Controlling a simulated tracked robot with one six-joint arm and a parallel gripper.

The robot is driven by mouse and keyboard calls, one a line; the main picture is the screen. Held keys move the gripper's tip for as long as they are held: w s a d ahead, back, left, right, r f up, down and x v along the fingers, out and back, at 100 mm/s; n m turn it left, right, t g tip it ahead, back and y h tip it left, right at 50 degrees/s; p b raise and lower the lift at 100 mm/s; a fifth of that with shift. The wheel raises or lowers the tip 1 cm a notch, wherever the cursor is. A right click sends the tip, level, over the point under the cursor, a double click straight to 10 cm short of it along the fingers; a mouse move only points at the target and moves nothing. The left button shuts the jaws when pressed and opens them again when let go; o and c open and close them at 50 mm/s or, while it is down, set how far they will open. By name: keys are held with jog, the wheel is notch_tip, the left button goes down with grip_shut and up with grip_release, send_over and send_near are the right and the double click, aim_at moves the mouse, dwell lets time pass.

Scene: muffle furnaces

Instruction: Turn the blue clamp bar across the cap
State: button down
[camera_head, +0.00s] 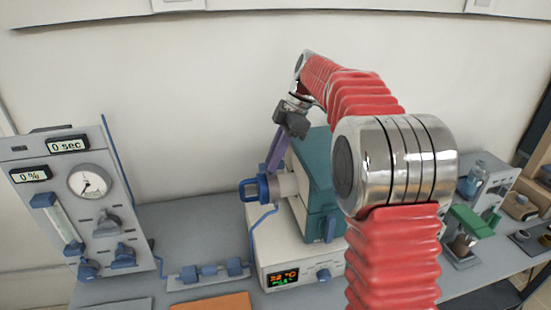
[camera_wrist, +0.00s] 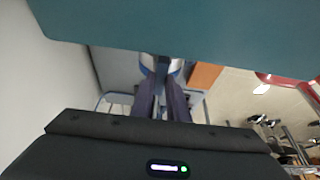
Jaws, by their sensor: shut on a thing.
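The blue clamp bar (camera_head: 249,189) is at the left end of the pale, round cap (camera_head: 287,186) on the side of the teal furnace (camera_head: 318,178). In the head view my gripper (camera_head: 270,171) reaches down from above, its long purple fingers ending at the clamp. In the wrist view the two fingers of my gripper (camera_wrist: 161,84) point away from the camera and close on the blue clamp bar (camera_wrist: 162,68). The exact contact is small and partly hidden, so I cannot tell the bar's angle exactly.
A grey gas panel (camera_head: 80,205) with a gauge and blue knobs stands at the left. The furnace's base (camera_head: 263,242) carries a lit display. A blue-valved manifold (camera_head: 208,271) and an orange mat (camera_head: 213,302) lie in front. My arm hides the furnace's right side.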

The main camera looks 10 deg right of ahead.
jog(key=shift+d, duration=0.1)
jog(key=c, duration=1.7)
grip_release()
jog(key=shift+v, duration=6.8)
jog(key=shift+w+r, duration=0.1)
